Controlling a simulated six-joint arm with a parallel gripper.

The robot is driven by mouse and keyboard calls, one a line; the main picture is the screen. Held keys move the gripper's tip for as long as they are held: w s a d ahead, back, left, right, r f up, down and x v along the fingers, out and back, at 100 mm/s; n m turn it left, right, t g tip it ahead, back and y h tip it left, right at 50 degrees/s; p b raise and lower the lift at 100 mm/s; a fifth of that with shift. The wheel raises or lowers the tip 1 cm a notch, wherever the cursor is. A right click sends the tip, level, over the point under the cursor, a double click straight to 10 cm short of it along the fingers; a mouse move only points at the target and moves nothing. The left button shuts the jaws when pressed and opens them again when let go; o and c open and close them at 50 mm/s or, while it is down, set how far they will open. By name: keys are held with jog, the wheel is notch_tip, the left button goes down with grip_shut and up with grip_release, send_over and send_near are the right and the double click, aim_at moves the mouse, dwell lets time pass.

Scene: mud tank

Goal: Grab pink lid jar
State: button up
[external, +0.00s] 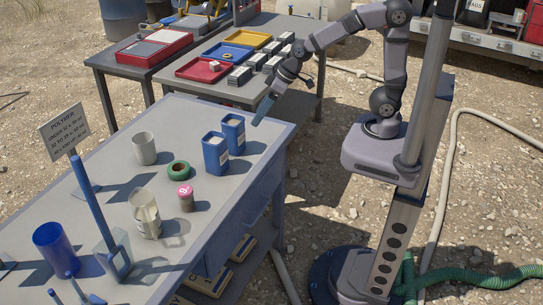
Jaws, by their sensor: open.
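The pink lid jar (186,198) is a small jar with a bright pink top. It stands upright on the grey worktable (215,204), right of the middle of its top. My gripper (262,110) points down and to the left, above the table's far right corner. It is open and holds nothing that I can see. It is apart from the jar, above and to the right of it in the picture. The gap between the fingers is too small to make out.
Two blue containers (215,155) stand between my gripper and the jar. A green tape roll (178,170) lies just behind the jar. A clear beaker (146,214) and a pale cup (144,148) stand to its left. A signpost and blue cylinder (55,247) are further left.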

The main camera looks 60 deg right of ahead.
jog(key=w+a+r+n+t+y+b, duration=0.1)
jog(key=w+a+t+y+b, duration=0.2)
jog(key=a, duration=0.5)
jog(key=w+a+r+n+t+b, duration=0.1)
jog(key=w+a+t+b, duration=0.1)
jog(key=w+a, duration=0.55)
jog(key=m+t+b, duration=0.2)
jog(key=t+b, duration=0.4)
jog(key=b, duration=0.2)
send_over(193, 197)
jog(key=d, duration=0.2)
jog(key=s+a+f+m+t+h+b, duration=0.1)
jog(key=s+a+f+m+h+b, duration=0.1)
jog(key=s+f+h+b, duration=0.3)
jog(key=shift+y, duration=0.5)
notch_tip(193, 197, down, 10)
jog(key=shift+d+r+p, duration=0.1)
jog(key=shift+r+p, duration=0.1)
jog(key=shift+p, duration=1.05)
jog(key=shift+w+a, duration=0.2)
jog(key=shift+w, duration=1.65)
jog(key=shift+w+a, duration=0.15)
jog(key=shift+w, duration=1.7)
